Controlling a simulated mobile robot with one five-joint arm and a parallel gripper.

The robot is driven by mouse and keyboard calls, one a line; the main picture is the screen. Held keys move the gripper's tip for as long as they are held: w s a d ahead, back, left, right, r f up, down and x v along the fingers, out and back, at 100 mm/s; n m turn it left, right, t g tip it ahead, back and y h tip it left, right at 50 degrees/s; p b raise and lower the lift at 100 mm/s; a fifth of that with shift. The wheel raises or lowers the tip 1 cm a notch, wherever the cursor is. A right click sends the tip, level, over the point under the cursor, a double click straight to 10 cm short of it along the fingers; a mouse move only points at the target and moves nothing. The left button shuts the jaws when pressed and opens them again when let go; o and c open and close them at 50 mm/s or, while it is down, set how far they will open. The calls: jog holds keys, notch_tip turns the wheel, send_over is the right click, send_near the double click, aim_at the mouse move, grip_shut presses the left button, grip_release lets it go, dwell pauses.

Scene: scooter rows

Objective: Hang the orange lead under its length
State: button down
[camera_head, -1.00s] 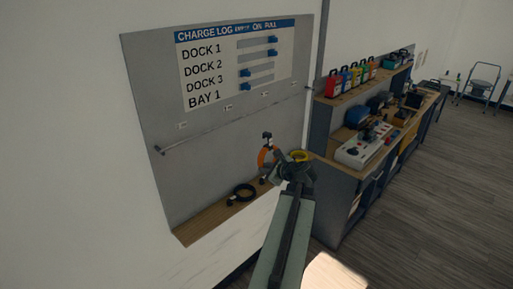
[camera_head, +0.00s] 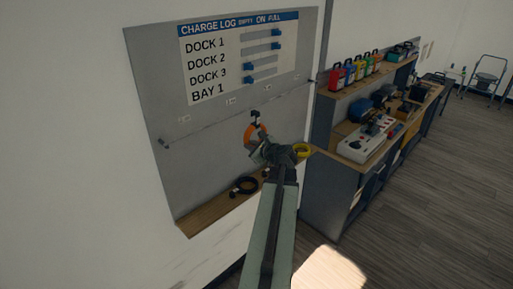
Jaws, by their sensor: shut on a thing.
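My gripper (camera_head: 262,149) is in front of the grey wall panel, shut on the orange lead (camera_head: 251,133). The orange lead is a coil with a black plug at its top, held up above the wooden shelf; my gripper hides its lower part. A thin rail (camera_head: 215,129) runs across the panel above the shelf. Small white length labels (camera_head: 230,101) sit above the rail, too small to read. A black coiled lead (camera_head: 245,186) lies on the shelf, partly hidden by my arm. A yellow coil (camera_head: 302,150) shows just right of my gripper.
The wooden shelf (camera_head: 205,218) runs along the panel's bottom edge. The charge log board (camera_head: 240,58) with blue sliders is above the rail. A workbench (camera_head: 335,190) with tools and coloured packs stands to the right. The floor at right is open.

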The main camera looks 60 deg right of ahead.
jog(key=w+a+r+b+x, duration=0.1)
jog(key=b+x, duration=0.1)
jog(key=x, duration=0.7)
jog(key=shift+w+a, duration=0.15)
jog(key=shift+w, duration=0.05)
dwell(0.3)
jog(key=c, duration=1.4)
grip_release()
